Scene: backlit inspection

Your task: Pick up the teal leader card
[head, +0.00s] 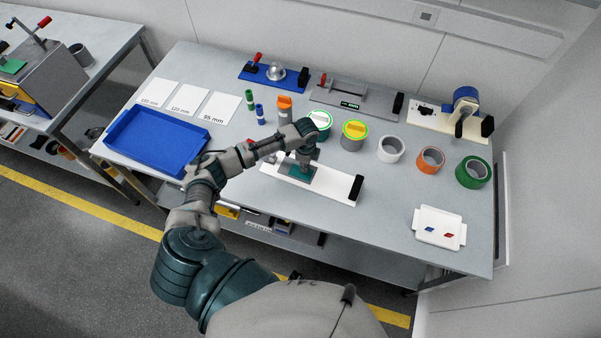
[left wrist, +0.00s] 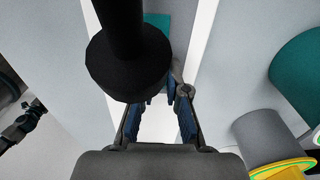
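The teal card (head: 298,172) lies on a long white board with a black end block (head: 355,188), near the middle of the table. My left gripper (head: 307,160) points down over the card and partly covers it. In the left wrist view, a teal patch of the card (left wrist: 158,22) shows at the top, beyond my left gripper (left wrist: 160,105). Its two blue-padded fingers stand apart with pale surface between them. A black cylinder hides part of the card and one fingertip. I cannot tell whether the fingers touch the card. My right gripper is not in view.
Green-topped (head: 320,122) and yellow-topped (head: 354,133) rolls stand behind the board. White (head: 390,149), orange (head: 430,160) and green (head: 473,172) rings stand right. A blue tray (head: 155,140) lies left. A white tray (head: 440,222) with blue and red pieces lies front right.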

